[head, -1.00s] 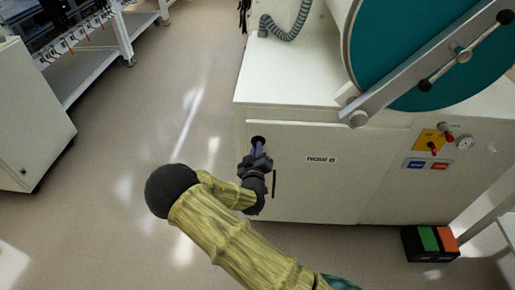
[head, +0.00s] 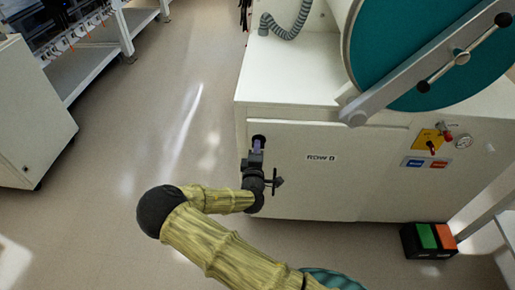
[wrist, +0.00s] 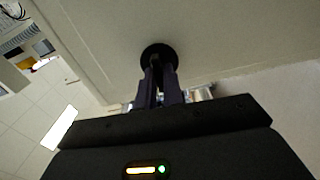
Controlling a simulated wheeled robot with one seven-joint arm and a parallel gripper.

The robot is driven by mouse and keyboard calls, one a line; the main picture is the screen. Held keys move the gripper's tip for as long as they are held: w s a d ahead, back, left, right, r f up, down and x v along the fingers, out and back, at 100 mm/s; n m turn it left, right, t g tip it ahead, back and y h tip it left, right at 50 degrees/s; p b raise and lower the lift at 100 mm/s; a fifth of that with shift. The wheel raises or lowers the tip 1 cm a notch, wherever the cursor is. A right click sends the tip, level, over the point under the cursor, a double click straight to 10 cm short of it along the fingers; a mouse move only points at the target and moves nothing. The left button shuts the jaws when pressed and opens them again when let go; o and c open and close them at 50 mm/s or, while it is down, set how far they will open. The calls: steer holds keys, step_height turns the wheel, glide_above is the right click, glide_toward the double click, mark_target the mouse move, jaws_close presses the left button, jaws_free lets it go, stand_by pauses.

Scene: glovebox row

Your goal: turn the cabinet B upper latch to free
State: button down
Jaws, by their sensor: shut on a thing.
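The cabinet B upper latch is a black round piece (head: 259,137) at the upper left of the white cabinet front (head: 330,195), which carries a "ROW B" label. In the wrist view the black round base of the latch (wrist: 158,51) shows at the fingertips. My gripper (head: 257,145) reaches it from below in the head view, its purple fingers shut on the latch. The fingers also show in the wrist view (wrist: 159,72). They hide the latch's grip part, so I cannot tell its turn angle.
A dark upright handle (head: 275,181) on the cabinet front is close beside my wrist. A teal round door (head: 420,50) with a metal bar stands above. A green and orange pedal box (head: 430,240) sits on the floor at right.

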steer(key=shift+n, duration=0.5)
steer(key=c, duration=1.5)
jaws_free()
steer(key=s, duration=1.7)
steer(key=shift+s+a+p, duration=0.25)
steer(key=shift+a+p, duration=0.05)
steer(key=shift+p, duration=0.1)
